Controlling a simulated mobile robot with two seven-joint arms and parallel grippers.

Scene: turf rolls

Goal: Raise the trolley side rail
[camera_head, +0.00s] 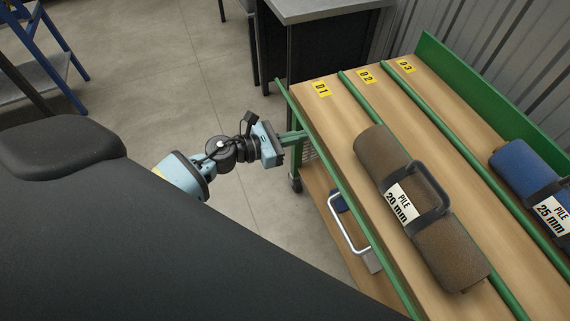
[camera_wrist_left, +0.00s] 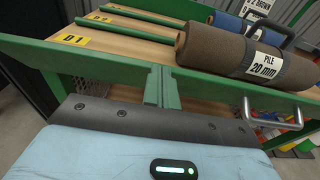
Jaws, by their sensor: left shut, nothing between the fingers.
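The trolley (camera_head: 330,125) has a wooden top. Its near green side rail (camera_head: 347,203) runs along the long edge closest to me; it also shows across the left wrist view (camera_wrist_left: 90,66). From these views I cannot tell its exact tilt. My left gripper (camera_head: 297,136) is at this rail near the D1 end, coming from outside the trolley. Its green fingers (camera_wrist_left: 161,88) are shut together with nothing between them. In the left wrist view they overlap the rail; whether they touch it is unclear. My right gripper is not in view.
A brown turf roll (camera_head: 377,155) and a blue roll (camera_head: 520,165) lie between green dividers (camera_head: 440,130) on the top. A silver handle (camera_head: 345,225) juts below the rail. A grey bench (camera_head: 320,8) stands behind. The floor (camera_head: 150,80) left of the trolley is clear.

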